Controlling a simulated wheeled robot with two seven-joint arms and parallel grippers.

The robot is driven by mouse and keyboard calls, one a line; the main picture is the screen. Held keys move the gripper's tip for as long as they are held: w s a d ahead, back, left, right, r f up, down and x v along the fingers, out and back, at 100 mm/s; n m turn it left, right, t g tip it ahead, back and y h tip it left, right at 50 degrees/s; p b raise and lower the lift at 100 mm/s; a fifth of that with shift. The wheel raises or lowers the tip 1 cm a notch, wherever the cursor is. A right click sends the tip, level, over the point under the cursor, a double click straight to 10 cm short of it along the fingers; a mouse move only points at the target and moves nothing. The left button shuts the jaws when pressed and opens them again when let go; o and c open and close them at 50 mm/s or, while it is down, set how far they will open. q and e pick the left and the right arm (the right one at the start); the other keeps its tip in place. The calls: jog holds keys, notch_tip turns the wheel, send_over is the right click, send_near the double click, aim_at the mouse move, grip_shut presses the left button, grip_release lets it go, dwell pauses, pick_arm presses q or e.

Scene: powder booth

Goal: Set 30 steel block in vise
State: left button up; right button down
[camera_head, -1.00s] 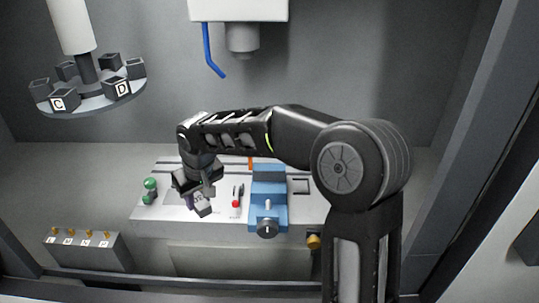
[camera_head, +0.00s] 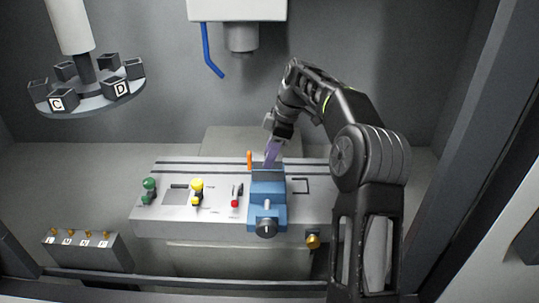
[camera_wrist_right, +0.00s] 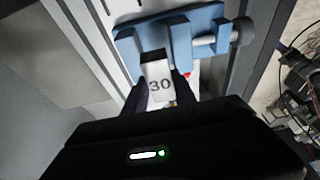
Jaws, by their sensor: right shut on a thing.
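The blue vise (camera_head: 267,205) stands on the right half of the grey bench, its screw handle toward the front. It also shows in the wrist view (camera_wrist_right: 178,40). The light steel block marked 30 (camera_wrist_right: 159,72) is between the fingers of my right gripper (camera_head: 270,153), which is shut on it. The gripper points down above the rear end of the vise, with the block close to the jaws. I cannot tell whether the block touches the vise. In the head view the block is hard to make out. My left gripper is not in view.
Green (camera_head: 149,187), yellow (camera_head: 197,187) and red (camera_head: 235,201) controls stand left of the vise. An orange upright piece (camera_head: 250,160) is close behind it. A spindle head (camera_head: 242,36) with a blue hose hangs above. A lettered carousel (camera_head: 88,95) is at the upper left.

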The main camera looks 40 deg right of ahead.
aim_at(270, 177)
jog(key=shift+f, duration=0.95)
jog(key=shift+f+b, duration=0.5)
jog(key=shift+f, duration=0.5)
jog(key=shift+f, duration=0.1)
jog(key=shift+f+b, duration=1)
jog(key=shift+f, duration=0.3)
jog(key=shift+f, duration=0.15)
jog(key=shift+f+b, duration=0.5)
jog(key=shift+f, duration=0.15)
